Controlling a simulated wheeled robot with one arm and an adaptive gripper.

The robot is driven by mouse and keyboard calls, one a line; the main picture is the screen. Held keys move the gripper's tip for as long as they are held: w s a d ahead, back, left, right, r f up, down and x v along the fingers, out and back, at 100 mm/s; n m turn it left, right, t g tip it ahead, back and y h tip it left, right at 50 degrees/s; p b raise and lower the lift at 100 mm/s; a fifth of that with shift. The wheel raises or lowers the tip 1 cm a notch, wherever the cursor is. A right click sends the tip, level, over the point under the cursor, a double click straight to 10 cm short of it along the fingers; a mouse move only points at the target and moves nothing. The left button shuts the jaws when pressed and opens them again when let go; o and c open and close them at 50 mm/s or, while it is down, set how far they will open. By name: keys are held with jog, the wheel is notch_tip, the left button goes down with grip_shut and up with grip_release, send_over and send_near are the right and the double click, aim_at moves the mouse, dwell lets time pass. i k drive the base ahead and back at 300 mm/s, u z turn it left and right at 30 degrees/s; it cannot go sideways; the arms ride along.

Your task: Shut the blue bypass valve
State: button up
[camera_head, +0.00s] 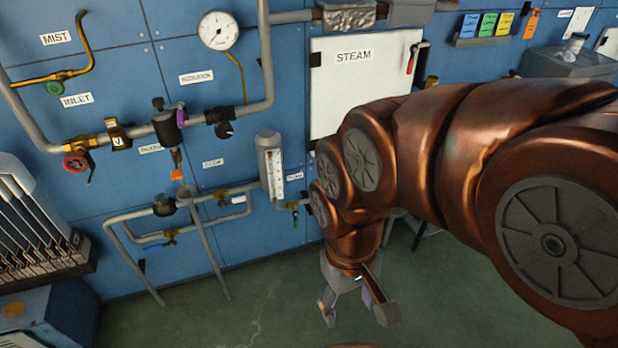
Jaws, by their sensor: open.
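On the blue wall panel at left, a lower bypass pipe (122,217) branches off below the main pipe. A small brass valve body (171,234) sits on its lowest run. A blue lever (153,246) shows beside it, slanting away to the left; its exact angle to the pipe is hard to tell. My gripper (357,312) hangs at the bottom centre, open and empty, pointing down above the green floor. It is well to the right of the blue lever and apart from it.
A red handwheel (75,162), a round gauge (218,31) and a clear flow tube (271,165) are on the wall pipework. A slanted support leg (208,246) stands right of the lever. A white STEAM cabinet (352,82) is behind my arm. Floor at lower centre is clear.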

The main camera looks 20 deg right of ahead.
aim_at(160, 246)
jog(key=z, duration=0.2)
jog(key=k, duration=0.55)
jog(key=u, duration=1.2)
jog(key=i, duration=1.95)
jog(key=z, duration=0.3)
jog(key=k, duration=0.2)
jog(key=z, duration=0.2)
